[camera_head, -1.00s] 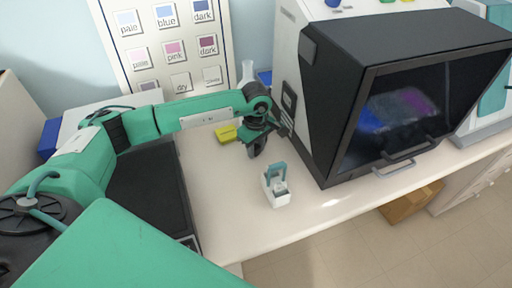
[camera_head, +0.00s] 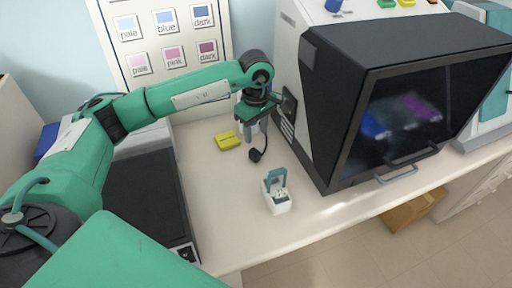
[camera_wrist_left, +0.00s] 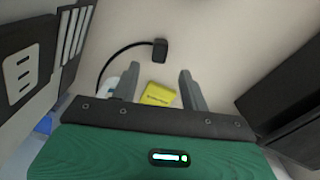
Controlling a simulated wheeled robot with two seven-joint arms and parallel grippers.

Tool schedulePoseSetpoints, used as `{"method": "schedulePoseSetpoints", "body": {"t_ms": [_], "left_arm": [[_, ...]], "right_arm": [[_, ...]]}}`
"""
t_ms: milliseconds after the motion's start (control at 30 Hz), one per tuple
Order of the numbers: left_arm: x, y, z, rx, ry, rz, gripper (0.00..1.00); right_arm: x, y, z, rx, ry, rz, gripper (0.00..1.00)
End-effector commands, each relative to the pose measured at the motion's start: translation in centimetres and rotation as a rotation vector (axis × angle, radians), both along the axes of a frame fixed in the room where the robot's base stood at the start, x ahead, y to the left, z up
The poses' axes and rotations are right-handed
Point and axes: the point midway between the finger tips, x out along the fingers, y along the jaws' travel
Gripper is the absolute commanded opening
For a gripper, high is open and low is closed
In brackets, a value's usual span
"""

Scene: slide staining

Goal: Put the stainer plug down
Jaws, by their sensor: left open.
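The stainer plug (camera_head: 256,155) is a small black block on a black cord. It lies on the white counter (camera_head: 222,200), left of the big stainer machine (camera_head: 330,140). In the left wrist view the plug (camera_wrist_left: 160,50) shows beyond the fingertips, apart from them, with its cord curving off to the left. My left gripper (camera_head: 254,128) is just behind the plug in the head view. In the wrist view its two fingers (camera_wrist_left: 158,78) are spread with nothing held between them. My right gripper is not in view.
A yellow block (camera_head: 228,140) lies left of the gripper and also shows between the fingers (camera_wrist_left: 158,95). A white rack with a teal handle (camera_head: 277,195) stands in front of the plug. A dark flat device (camera_head: 145,200) is at left.

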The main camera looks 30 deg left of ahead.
Motion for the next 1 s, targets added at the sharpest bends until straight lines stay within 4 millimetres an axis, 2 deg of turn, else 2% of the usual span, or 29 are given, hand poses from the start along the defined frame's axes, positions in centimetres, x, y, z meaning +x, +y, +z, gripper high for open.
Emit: {"method": "schedulePoseSetpoints", "body": {"t_ms": [100, 300, 800, 867, 1000], "left_arm": [[0.1, 0.0, 1.7, 0.0, -0.003, -0.001, 0.45], [0.0, 0.0, 3.1, 0.001, 0.0, 0.0, 0.45], [0.0, 0.0, 3.2, 0.0, 0.001, 0.0, 0.45], [0.0, 0.0, 3.6, 0.0, 0.0, 0.0, 0.45], [0.0, 0.0, 5.9, 0.0, 0.0, 0.0, 0.45]], "right_arm": [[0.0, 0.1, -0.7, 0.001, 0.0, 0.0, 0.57], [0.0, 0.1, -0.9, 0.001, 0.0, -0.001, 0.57], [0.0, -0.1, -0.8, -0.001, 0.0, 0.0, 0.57], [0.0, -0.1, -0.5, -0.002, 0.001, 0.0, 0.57], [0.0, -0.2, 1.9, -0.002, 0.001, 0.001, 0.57]]}}
